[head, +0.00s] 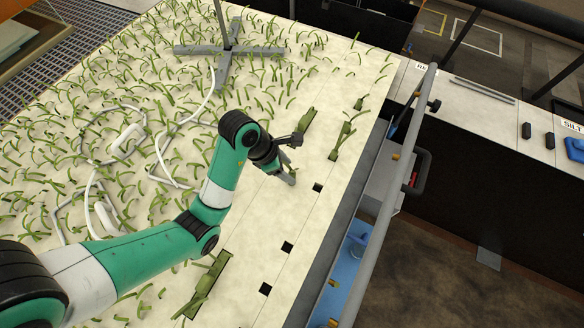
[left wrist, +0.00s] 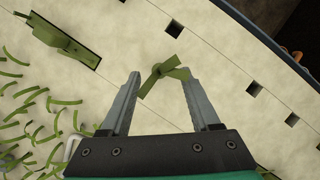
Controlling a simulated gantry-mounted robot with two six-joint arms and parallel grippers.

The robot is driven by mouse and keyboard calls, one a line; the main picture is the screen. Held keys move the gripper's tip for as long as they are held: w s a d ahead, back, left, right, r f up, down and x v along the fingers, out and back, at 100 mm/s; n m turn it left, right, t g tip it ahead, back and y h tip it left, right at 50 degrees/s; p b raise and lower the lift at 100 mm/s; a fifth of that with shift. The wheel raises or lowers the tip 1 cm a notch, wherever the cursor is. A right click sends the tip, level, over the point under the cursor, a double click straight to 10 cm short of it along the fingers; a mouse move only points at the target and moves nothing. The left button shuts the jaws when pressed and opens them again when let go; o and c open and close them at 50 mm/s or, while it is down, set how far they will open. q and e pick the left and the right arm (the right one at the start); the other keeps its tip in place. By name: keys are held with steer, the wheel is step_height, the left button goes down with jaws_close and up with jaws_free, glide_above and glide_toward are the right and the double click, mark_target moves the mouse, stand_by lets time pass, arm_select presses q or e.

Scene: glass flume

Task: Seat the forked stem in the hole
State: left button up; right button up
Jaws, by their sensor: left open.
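My left gripper (head: 291,180) is open above the pale bed. In the left wrist view, its two fingers (left wrist: 161,78) stand apart on either side of a green forked stem (left wrist: 160,74). The stem shows a gap to at least the right finger, and its lower end is hidden, so I cannot tell what it rests in. Square dark holes run along the bed: one (head: 317,187) is right of the gripper, others (head: 287,247) (head: 265,289) lie nearer. They also show in the left wrist view (left wrist: 255,88). My right gripper is out of view.
Green plates with stems lie at the front (head: 207,283) and beyond the gripper (head: 308,121). A green plant (head: 343,139) stands farther along the hole row. Many grass-like strips cover the left of the bed. A metal rail (head: 390,190) borders the right edge.

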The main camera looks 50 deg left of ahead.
mark_target(291, 173)
arm_select(q)
steer(key=b+x, duration=0.3)
steer(key=x, duration=0.1)
steer(key=shift+s+a+f, duration=0.1)
steer(key=shift+f, duration=0.3)
jaws_close()
